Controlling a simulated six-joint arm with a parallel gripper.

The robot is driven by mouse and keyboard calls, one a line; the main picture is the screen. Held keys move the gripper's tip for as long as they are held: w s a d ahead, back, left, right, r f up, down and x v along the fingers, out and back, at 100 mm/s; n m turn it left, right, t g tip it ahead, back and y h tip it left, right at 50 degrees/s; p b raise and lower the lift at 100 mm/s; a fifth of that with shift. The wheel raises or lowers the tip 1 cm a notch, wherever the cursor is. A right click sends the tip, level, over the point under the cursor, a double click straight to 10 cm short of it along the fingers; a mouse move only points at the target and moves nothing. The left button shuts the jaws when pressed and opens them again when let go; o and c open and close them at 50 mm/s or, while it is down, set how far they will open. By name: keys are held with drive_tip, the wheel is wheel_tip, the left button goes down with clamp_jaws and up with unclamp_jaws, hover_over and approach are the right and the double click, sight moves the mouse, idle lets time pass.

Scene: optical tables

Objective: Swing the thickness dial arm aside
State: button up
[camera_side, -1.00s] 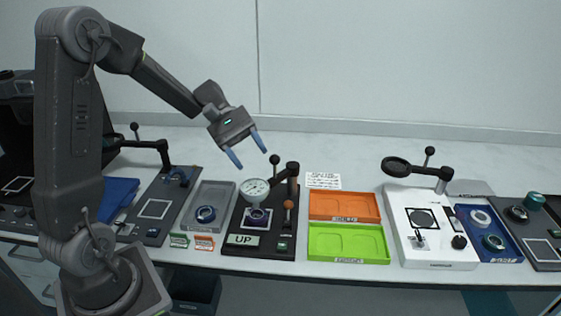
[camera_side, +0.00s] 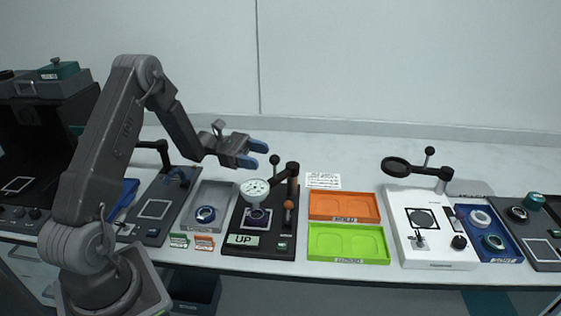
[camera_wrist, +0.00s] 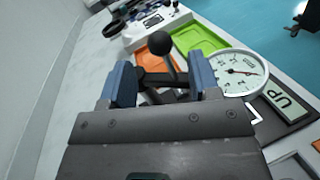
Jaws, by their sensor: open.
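The thickness dial (camera_side: 255,189) is a round white gauge on a black arm (camera_side: 283,174) that reaches out from a post on a black base (camera_side: 268,246). A dark ring-shaped part sits below the dial. My gripper (camera_side: 264,154) is open, with blue fingers, just left of the knob in the side view. In the wrist view the knob and its stem stand between the fingertips (camera_wrist: 160,75), and the dial face (camera_wrist: 240,72) lies outside the right finger. Contact is not visible.
An "UP" sign (camera_side: 243,240) is at the base's front. Orange (camera_side: 343,206) and green (camera_side: 347,243) trays lie to the right, then a white station (camera_side: 432,250) with a magnifier. A grey tray (camera_side: 210,192) is on the left. The back table strip is clear.

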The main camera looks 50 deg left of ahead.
drive_tip(key=x, duration=0.7)
drive_tip(key=shift+w+d, duration=0.1)
drive_tip(key=shift+d, duration=0.05)
drive_tip(key=shift+c, duration=0.3)
clamp_jaws()
